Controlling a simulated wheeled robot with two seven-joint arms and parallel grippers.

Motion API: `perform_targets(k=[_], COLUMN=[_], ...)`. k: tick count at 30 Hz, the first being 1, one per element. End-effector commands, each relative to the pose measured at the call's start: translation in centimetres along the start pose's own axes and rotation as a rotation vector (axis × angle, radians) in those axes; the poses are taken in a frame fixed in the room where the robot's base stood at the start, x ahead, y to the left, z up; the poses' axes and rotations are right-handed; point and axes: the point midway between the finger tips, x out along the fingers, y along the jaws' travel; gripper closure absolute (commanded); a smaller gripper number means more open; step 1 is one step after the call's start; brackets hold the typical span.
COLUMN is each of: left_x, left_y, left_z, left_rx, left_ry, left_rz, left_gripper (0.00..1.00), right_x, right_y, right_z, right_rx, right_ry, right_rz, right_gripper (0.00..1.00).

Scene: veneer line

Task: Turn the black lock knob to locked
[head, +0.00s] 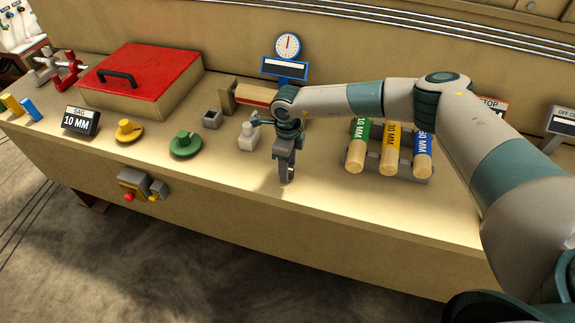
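I cannot make out a black lock knob; the gripper hides part of the bench top. My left gripper is not in view.
A rack of labelled rollers (390,160) stands right of the gripper. The front strip between is clear.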

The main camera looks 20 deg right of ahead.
Motion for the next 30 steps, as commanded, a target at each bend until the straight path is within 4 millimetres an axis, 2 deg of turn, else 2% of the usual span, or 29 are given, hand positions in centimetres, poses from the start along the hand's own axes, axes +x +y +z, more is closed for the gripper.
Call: perform_targets(k=[1,6,19,30], left_x=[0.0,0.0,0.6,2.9], left_y=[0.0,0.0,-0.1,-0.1], left_z=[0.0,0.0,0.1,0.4], left_rx=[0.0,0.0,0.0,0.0], left_ry=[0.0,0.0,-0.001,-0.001], left_rz=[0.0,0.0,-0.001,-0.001], left_gripper=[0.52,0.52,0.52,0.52], right_x=[0.0,0.0,0.1,0.3], right_y=[0.0,0.0,0.0,0.0], right_z=[0.0,0.0,0.0,0.1], right_rx=[0.0,0.0,0.043,0.259], right_ry=[0.0,0.0,-0.002,-0.003], right_rz=[0.0,0.0,0.0,0.001], right_gripper=[0.51,0.91,0.92,0.92])
